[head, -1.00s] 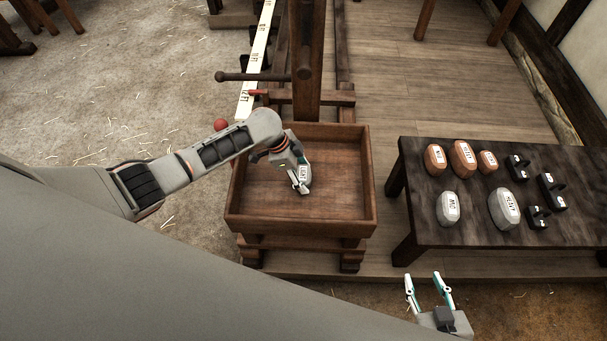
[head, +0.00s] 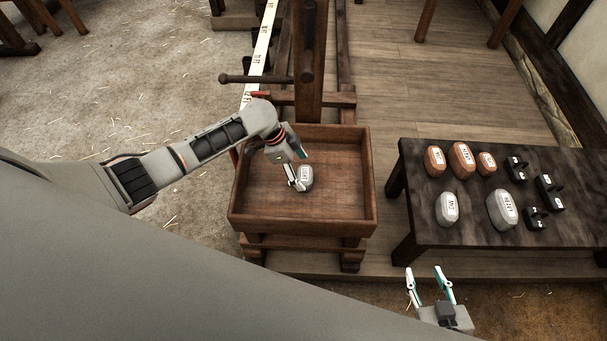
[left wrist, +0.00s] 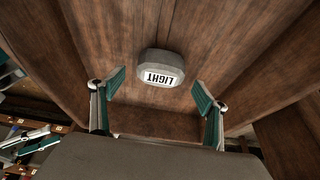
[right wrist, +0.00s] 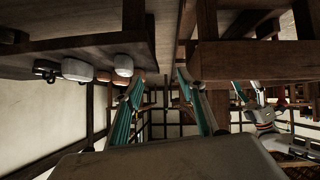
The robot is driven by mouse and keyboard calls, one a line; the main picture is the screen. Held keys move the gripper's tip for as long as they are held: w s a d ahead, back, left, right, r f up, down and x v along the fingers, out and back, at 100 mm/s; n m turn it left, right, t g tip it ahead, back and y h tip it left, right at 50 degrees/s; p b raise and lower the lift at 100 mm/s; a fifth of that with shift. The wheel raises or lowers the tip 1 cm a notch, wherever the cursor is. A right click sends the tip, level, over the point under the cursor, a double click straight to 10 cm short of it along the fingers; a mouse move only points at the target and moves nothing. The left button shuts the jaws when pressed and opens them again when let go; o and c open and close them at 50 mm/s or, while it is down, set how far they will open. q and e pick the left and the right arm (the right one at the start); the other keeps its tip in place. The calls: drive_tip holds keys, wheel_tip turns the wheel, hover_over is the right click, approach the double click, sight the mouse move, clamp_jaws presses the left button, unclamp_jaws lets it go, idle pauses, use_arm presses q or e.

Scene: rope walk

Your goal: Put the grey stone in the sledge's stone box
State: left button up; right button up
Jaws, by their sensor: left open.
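A grey stone labelled LIGHT (head: 306,177) rests on the floor of the sledge's wooden stone box (head: 260,222). It also shows in the left wrist view (left wrist: 161,64), apart from both fingers. My left gripper (head: 297,171) is inside the box's outline, open, just beside and above the stone; in the left wrist view its fingertips (left wrist: 157,88) stand wide on either side with a gap. My right gripper (head: 428,275) is open and empty, low in front of the dark table. Two more grey stones, a smaller one (head: 447,208) and a larger one (head: 502,209), lie on that table.
The dark table (head: 440,234) at right also bears several orange-brown stones (head: 461,160) and several black weights (head: 550,191). A wooden post (head: 309,90) with a crossbar handle (head: 258,78) rises behind the box. The floor left of the sledge is mostly clear.

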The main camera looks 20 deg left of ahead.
use_arm(q)
drive_tip(key=w+p+v, duration=0.1)
drive_tip(key=p+v, duration=0.1)
drive_tip(key=v, duration=0.5)
drive_tip(key=s+d+r+n+t+h, duration=0.25)
drive_tip(key=s+d+n+t, duration=0.2)
drive_tip(key=s+d, duration=0.6)
drive_tip(key=s+a+f+n+t+y, duration=0.1)
drive_tip(key=s+a+n, duration=0.1)
drive_tip(key=s+a, duration=0.1)
drive_tip(key=s+a+f+n+t+y, duration=0.1)
drive_tip(key=s+a+n+t+y, duration=0.1)
drive_tip(key=s, duration=0.3)
drive_tip(key=s+a+f+n+t+y, duration=0.1)
drive_tip(key=s+a+f+n+t, duration=0.1)
drive_tip(key=s+a, duration=0.2)
drive_tip(key=shift+s+a, duration=0.2)
drive_tip(key=shift+s, duration=0.35)
use_arm(e)
drive_tip(key=shift+s+a+r, duration=0.3)
drive_tip(key=shift+s+r, duration=0.2)
use_arm(q)
drive_tip(key=shift+s+d+r+p, duration=0.15)
drive_tip(key=shift+r+p, duration=0.35)
drive_tip(key=shift+p, duration=0.2)
use_arm(e)
drive_tip(key=shift+s+a+r+g, duration=0.15)
drive_tip(key=shift+s+r+g, duration=0.1)
drive_tip(key=shift+g, duration=0.05)
